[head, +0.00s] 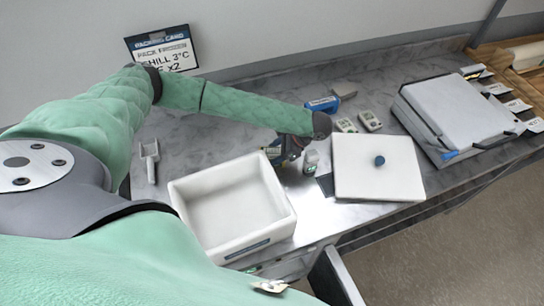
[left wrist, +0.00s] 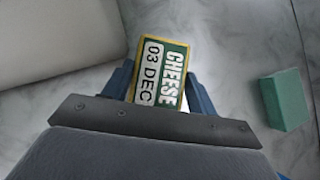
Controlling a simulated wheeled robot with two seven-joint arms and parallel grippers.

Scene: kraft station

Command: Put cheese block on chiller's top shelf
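The cheese block (left wrist: 160,72) has a green, white and yellow label reading CHEESE 03 DEC. In the left wrist view it lies between the two blue fingers of my left gripper (left wrist: 160,88), which appear to press on its sides. In the head view my left gripper (head: 284,150) is low over the counter, just right of the white open box, with a little of the cheese block (head: 272,152) showing. I cannot tell whether the block touches the counter. I cannot clearly make out the chiller or its top shelf. My right gripper is not in view.
An empty white box (head: 232,248) stands on the marble counter, its lid (head: 378,180) lying to the right. A teal block (left wrist: 286,100) lies near the gripper. A scoop (head: 150,160), two small devices and a grey-white machine (head: 455,108) are also there. A dark panel (head: 336,277) juts out at the front.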

